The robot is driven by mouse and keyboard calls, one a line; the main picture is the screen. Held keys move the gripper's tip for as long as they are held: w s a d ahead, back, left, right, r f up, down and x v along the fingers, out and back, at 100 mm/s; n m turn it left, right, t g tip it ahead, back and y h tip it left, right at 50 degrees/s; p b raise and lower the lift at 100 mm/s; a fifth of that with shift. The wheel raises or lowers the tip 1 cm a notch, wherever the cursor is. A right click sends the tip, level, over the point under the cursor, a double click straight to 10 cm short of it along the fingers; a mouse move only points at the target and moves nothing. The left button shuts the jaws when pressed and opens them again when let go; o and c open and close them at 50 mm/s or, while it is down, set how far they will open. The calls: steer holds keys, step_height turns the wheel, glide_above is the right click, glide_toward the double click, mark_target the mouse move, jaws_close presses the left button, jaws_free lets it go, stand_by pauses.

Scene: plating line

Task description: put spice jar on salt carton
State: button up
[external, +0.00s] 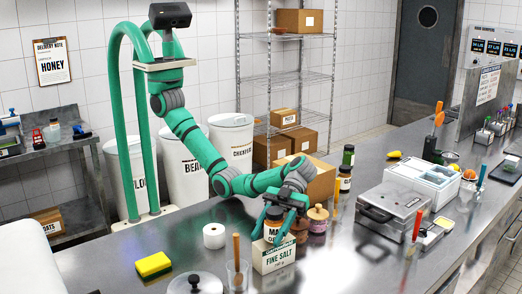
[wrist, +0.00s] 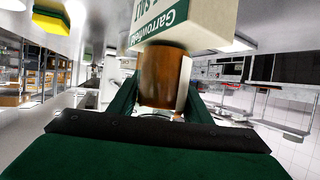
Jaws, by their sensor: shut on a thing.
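The spice jar (external: 273,229), with a dark lid and a white label, stands upright at the top of the salt carton. It shows brown in the wrist view (wrist: 163,75), between the fingers. The salt carton (external: 274,257) is white and green, marked "FINE SALT", and stands on the steel counter. It also shows at the top of the wrist view (wrist: 185,22). My gripper (external: 275,208) is shut on the jar from above. The jar's base appears at the carton's top; whether its weight rests there I cannot tell.
A white paper roll (external: 214,236) and a yellow sponge (external: 154,265) lie left on the counter (external: 350,250). A glass (external: 237,274) with a wooden handle stands close left of the carton. A wooden-topped jar (external: 318,220) stands just behind right.

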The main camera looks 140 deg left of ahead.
steer(key=o, duration=1.2)
steer(key=shift+o, duration=0.2)
steer(key=shift+a+r, duration=0.2)
steer(key=shift+a, duration=0.05)
steer(key=v, duration=1.1)
steer(key=shift+s+a, duration=0.2)
steer(key=shift+s, duration=0.05)
steer(key=shift+d+r, duration=0.1)
steer(key=shift+d, duration=0.05)
